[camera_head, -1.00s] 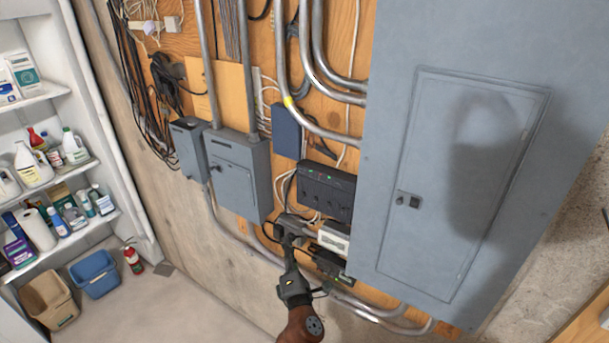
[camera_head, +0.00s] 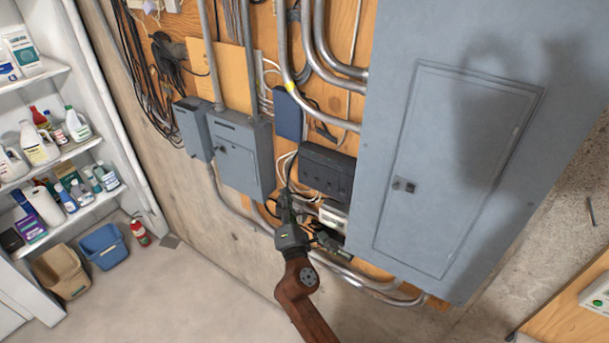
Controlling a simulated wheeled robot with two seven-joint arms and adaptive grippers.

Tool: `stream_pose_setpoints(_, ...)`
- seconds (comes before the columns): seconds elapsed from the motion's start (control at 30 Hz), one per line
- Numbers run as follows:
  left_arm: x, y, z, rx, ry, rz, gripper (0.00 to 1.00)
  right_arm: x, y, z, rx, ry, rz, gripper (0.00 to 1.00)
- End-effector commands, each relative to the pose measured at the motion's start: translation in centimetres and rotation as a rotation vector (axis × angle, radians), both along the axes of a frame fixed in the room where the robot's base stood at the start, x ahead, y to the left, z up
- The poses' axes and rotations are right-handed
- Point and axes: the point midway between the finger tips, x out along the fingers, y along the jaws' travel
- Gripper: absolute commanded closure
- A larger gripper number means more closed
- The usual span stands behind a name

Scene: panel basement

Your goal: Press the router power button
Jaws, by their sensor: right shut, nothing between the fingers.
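The router appears to be the black box (camera_head: 326,172) on the wooden board, left of the large grey panel. No lit lights show on its front now. Its power button is too small to make out. My right gripper (camera_head: 287,202) is shut and empty, just below and left of the black box's lower left corner, among cables. I cannot tell whether its tips touch anything. My left gripper is not in view.
A large grey panel (camera_head: 455,170) stands close on the right. Grey boxes (camera_head: 240,158), a blue box (camera_head: 288,116), conduits and loose cables surround the spot.

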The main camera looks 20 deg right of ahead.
Motion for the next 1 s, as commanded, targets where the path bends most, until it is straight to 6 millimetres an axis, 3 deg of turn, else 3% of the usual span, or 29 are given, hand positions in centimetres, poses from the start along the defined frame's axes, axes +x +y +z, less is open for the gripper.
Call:
stream_pose_setpoints(0.5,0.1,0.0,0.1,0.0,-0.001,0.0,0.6,3.9,-4.9,0.0,0.0,0.0,0.0,1.0)
stream_pose_setpoints(1.0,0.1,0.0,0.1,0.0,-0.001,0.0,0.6,4.3,-5.4,0.1,0.001,-0.001,0.001,1.0)
